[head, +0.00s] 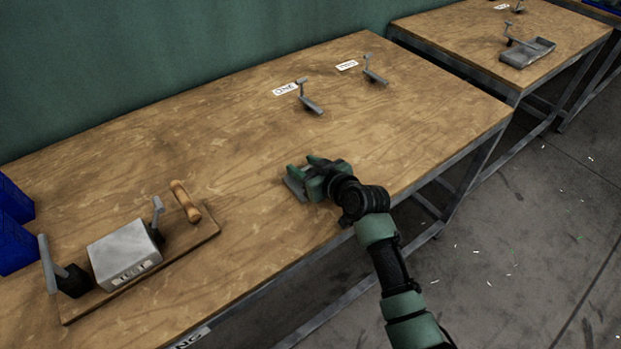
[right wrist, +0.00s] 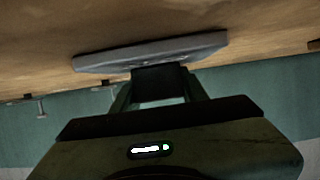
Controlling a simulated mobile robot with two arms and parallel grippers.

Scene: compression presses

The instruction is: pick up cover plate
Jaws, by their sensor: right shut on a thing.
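The cover plate (head: 293,188) is a thin grey plate at the middle of the wooden workbench, near its front edge. My right gripper (head: 306,173) is over it and partly hides it. In the right wrist view the jaws (right wrist: 160,80) are shut on the plate (right wrist: 150,50), which spans wider than the fingers. The wood surface lies close behind the plate; I cannot tell whether the plate touches it. My left gripper is not in view.
A wooden board (head: 80,312) at the lower left carries a grey box (head: 124,252), clamps and a wooden handle (head: 185,201). Blue bins (head: 14,228) stand at the far left. Two small clamps (head: 309,98) (head: 374,72) with labels are at the back. Bench room around my gripper is clear.

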